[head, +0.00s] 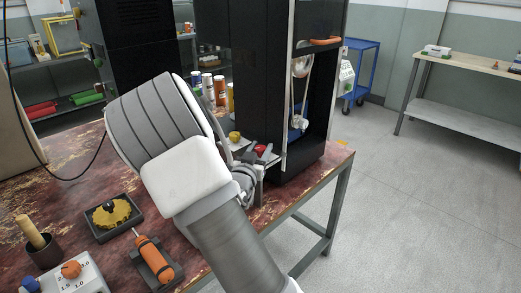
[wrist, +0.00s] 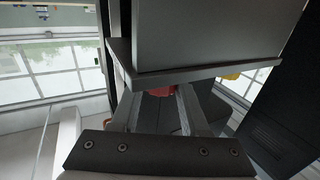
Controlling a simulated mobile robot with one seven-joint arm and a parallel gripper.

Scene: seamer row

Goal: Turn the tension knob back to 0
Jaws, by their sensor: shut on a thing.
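A red knob (head: 260,149) sits low at the front of the black machine (head: 262,80). My gripper (head: 258,156) is at it, with its fingers on either side. In the wrist view my gripper (wrist: 158,98) is shut on the red knob (wrist: 160,92), which shows as a small patch between the fingers under a grey plate edge. A yellow knob (head: 234,137) is just left of it, and it also shows in the wrist view (wrist: 232,76). I can read no label or scale at either knob, so the setting cannot be told.
The worn red table (head: 75,165) holds a black tray (head: 114,217) with a yellow gear, an orange-handled tool (head: 153,255), and a white box (head: 75,275) with orange and blue knobs. Several cans stand behind my arm. The floor at right is clear up to a side bench (head: 470,65).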

